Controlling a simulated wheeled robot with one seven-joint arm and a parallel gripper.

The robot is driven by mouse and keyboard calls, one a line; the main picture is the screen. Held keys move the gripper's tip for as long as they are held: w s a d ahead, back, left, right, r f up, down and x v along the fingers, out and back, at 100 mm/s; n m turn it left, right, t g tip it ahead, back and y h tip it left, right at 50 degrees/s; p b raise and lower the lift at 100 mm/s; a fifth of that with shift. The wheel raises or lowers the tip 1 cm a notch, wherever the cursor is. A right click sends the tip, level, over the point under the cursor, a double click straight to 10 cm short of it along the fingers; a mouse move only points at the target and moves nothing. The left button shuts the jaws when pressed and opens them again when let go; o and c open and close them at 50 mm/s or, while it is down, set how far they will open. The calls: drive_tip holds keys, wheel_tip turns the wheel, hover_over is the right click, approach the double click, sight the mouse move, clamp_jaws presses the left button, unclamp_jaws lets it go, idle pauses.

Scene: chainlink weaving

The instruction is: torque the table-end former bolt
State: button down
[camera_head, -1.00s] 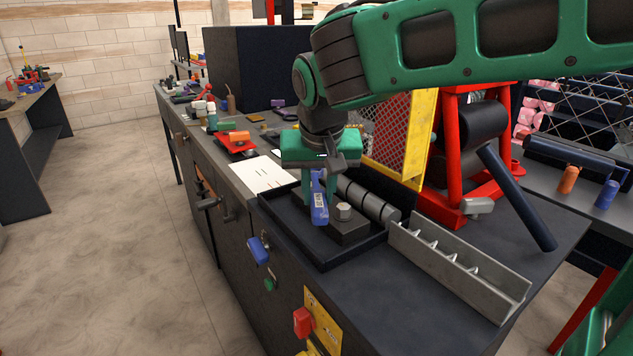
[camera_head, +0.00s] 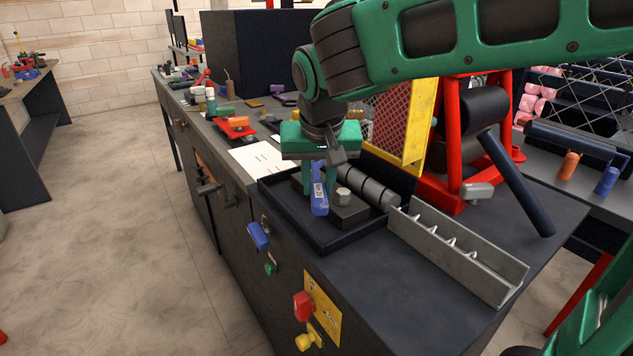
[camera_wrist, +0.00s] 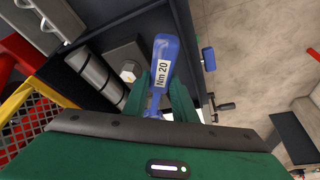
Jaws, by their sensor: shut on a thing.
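My gripper (camera_head: 319,186) is over the black tray (camera_head: 299,237) and is shut on a blue torque wrench (camera_head: 319,200). The wrench's white label reads "Nm 20" in the wrist view (camera_wrist: 162,62), where the handle stands between my two green fingers (camera_wrist: 168,95). A pale hex bolt head (camera_head: 343,196) sits on a dark block (camera_head: 349,212) in the tray, just right of the wrench. The bolt also shows in the wrist view (camera_wrist: 128,70), left of the wrench and apart from the visible handle. The wrench's lower end is partly hidden by my gripper.
A grey metal channel (camera_head: 455,250) lies to the right, near a red stand (camera_head: 444,190) and a yellow-framed mesh guard (camera_head: 412,135). White paper (camera_head: 262,158) lies left of the tray. The bench front-right is bare.

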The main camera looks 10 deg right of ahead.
drive_tip(key=shift+f, duration=1.65)
drive_tip(key=shift+r, duration=0.1)
drive_tip(key=shift+w+a+m+h, duration=0.15)
drive_tip(key=shift+w+a+m, duration=0.05)
drive_tip(key=shift+a+m, duration=0.35)
drive_tip(key=shift+w+a+m+h, duration=0.15)
drive_tip(key=shift+a+m, duration=0.3)
drive_tip(key=shift+a, duration=0.2)
drive_tip(key=shift+w+a+m+h, duration=0.2)
drive_tip(key=shift+w+a+m, duration=0.05)
drive_tip(key=shift+a+m, duration=0.35)
drive_tip(key=shift+w+a+m+h, duration=0.25)
drive_tip(key=shift+a+m, duration=0.25)
drive_tip(key=shift+a, duration=0.15)
drive_tip(key=shift+w+a+m+g+h, duration=0.35)
drive_tip(key=shift+w+a+m, duration=0.45)
drive_tip(key=shift+a+m, duration=0.2)
drive_tip(key=shift+w+a+m+g+h, duration=0.25)
drive_tip(key=shift+w+a+m+h, duration=0.05)
drive_tip(key=shift+w+a+m, duration=0.6)
drive_tip(key=shift+a, duration=0.1)
drive_tip(key=shift+s, duration=0.15)
